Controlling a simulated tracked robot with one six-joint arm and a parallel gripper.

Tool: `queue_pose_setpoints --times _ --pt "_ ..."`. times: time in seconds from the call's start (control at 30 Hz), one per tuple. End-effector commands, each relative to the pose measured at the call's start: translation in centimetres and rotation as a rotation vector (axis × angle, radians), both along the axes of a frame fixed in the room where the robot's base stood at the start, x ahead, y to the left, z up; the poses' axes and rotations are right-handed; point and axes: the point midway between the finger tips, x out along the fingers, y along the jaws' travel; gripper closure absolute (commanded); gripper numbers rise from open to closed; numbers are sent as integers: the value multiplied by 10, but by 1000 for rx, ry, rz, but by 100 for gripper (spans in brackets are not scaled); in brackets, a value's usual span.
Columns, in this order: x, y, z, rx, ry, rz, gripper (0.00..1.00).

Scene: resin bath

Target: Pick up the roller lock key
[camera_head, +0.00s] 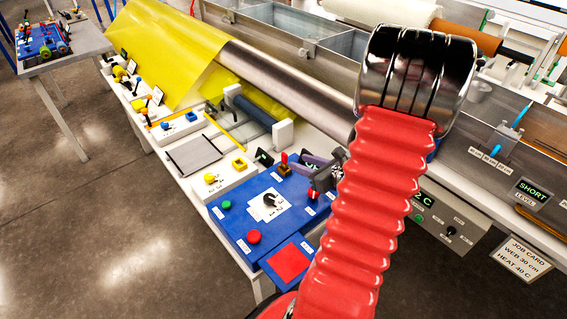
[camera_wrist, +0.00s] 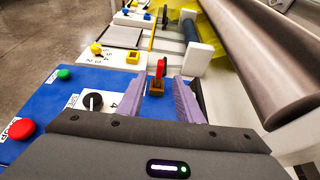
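A small red key (camera_wrist: 161,68), which I take to be the roller lock key, stands upright in a brown-orange lock block (camera_wrist: 156,88) in the wrist view. In the head view the red key (camera_head: 284,158) stands at the back edge of the blue control panel. My gripper (camera_wrist: 159,84) is open, with one purple finger to each side of the block in the wrist view. In the head view my gripper (camera_head: 304,164) is just right of the key, its fingers pointing towards it. I see no contact. My red arm hides part of the bench to the right.
The blue panel (camera_head: 236,223) has a green button (camera_head: 226,205), a red button (camera_head: 253,237) and a black knob (camera_head: 269,200). A dark blue roller (camera_head: 252,112) and a long steel roller (camera_head: 290,82) with yellow film (camera_head: 165,45) lie behind.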

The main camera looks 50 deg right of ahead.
Motion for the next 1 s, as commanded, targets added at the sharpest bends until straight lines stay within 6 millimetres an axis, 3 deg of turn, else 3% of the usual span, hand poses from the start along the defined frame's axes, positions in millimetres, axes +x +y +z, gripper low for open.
queue_pose_setpoints --times 0.27,0.8,1.0 --pt "4 -1 -2 -1 0 1 67" --pt "68 -8 -29 0 1 1 67" --pt "78 -10 -33 -1 0 -3 67"
